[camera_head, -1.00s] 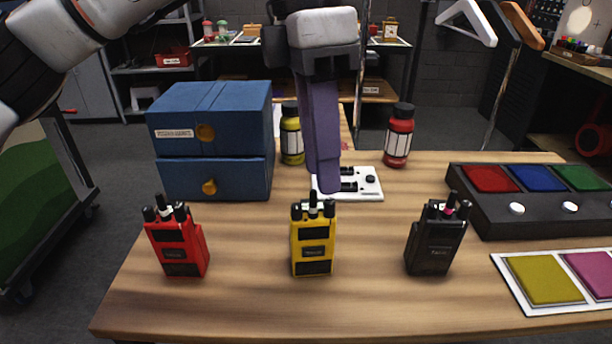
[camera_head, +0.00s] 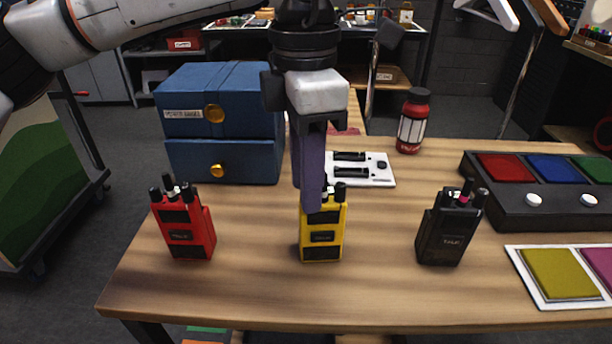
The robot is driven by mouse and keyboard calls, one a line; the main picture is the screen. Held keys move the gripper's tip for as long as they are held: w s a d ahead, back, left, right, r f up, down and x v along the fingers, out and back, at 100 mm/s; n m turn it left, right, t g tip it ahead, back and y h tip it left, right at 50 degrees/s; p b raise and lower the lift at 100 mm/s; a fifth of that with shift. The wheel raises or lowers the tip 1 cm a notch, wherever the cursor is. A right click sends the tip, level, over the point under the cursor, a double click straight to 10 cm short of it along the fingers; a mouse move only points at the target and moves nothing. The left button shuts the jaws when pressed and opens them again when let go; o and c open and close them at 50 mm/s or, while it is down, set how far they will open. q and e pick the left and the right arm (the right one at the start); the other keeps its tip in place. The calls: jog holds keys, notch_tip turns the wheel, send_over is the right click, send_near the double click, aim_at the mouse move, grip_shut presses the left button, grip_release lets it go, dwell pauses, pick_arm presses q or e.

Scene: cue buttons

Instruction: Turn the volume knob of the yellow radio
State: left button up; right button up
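The yellow radio (camera_head: 323,232) stands upright on the wooden table, between a red radio (camera_head: 187,232) and a black radio (camera_head: 450,232). My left gripper (camera_head: 313,208) points straight down, with its purple fingers at the top of the yellow radio. The fingers cover the left part of the radio's top, so the knobs there are hidden. A dark knob shows just right of the fingers. The fingers overlap in this view, so I cannot see a gap between them or tell whether they touch the radio. My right gripper is not in view.
A blue two-drawer box (camera_head: 222,160) stands at the back left. A white switch panel (camera_head: 376,177) and a red bottle (camera_head: 413,125) are behind the radios. A dark button console (camera_head: 500,205) and a card with colored squares (camera_head: 540,300) lie at the right. The table's front is clear.

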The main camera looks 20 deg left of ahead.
pick_arm(q)
grip_shut()
jog(key=shift+m, duration=2.2)
grip_release()
notch_tip(320, 180, up, 10)
jog(key=p, duration=0.1)
jog(key=shift+p, duration=0.3)
